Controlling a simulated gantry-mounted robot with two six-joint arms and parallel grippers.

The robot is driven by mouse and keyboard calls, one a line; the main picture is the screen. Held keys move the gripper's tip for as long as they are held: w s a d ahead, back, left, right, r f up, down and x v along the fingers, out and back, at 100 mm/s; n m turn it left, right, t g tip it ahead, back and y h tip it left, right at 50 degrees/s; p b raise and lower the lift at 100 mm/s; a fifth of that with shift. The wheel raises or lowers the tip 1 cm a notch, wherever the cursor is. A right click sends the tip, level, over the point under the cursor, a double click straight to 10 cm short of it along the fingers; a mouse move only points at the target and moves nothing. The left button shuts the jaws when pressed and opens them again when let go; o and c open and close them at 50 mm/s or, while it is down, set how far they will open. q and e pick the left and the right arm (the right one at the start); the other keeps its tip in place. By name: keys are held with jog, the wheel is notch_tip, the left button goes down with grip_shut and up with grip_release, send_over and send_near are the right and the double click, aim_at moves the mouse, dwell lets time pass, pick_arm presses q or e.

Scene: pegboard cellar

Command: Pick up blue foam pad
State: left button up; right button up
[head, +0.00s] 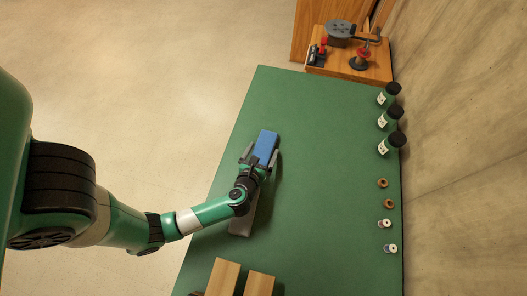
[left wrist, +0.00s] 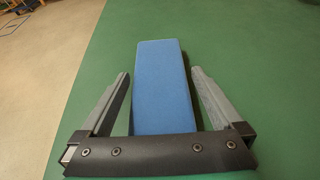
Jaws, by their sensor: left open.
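The blue foam pad (head: 266,143) is a long block on the green table, near its left edge in the head view. My left gripper (head: 260,158) is open, with a finger on each side of the pad's near part. In the left wrist view the pad (left wrist: 162,85) lies between the two spread fingers of the gripper (left wrist: 163,90), with a gap on both sides. The near end of the pad is hidden behind the gripper's body. My right gripper is not in view.
A grey block (head: 240,224) lies under my left forearm. Wooden blocks (head: 222,277) stand at the near edge. Green bottles (head: 388,119) and several spools (head: 386,223) line the right side. A wooden board with tools (head: 345,62) is at the back. The table's middle is clear.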

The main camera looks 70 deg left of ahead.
aim_at(263, 149)
pick_arm(q)
jog(key=shift+x, duration=0.75)
jog(key=shift+r, duration=0.1)
jog(key=c, duration=1.1)
jog(key=shift+c, duration=0.2)
jog(key=shift+r, duration=0.1)
jog(key=shift+r, duration=0.3)
notch_tip(263, 149, up, 3)
jog(key=shift+f+p, duration=0.2)
jog(key=shift+p, duration=0.9)
jog(key=s+d+r+p, duration=0.1)
jog(key=r, duration=0.1)
jog(key=s+d+r+p, duration=0.1)
jog(key=r, duration=0.1)
jog(key=s+d+r+p, duration=0.1)
jog(key=s+r+p, duration=0.1)
jog(key=shift+s+d+r, duration=0.1)
jog(key=shift+d+r, duration=0.2)
jog(key=shift+r, duration=0.05)
jog(key=s+a+v, duration=0.1)
jog(key=v, duration=0.8)
jog(key=shift+s+a+f+p, duration=0.15)
jog(key=shift+s+f+p, duration=0.1)
jog(key=shift+s+p, duration=0.15)
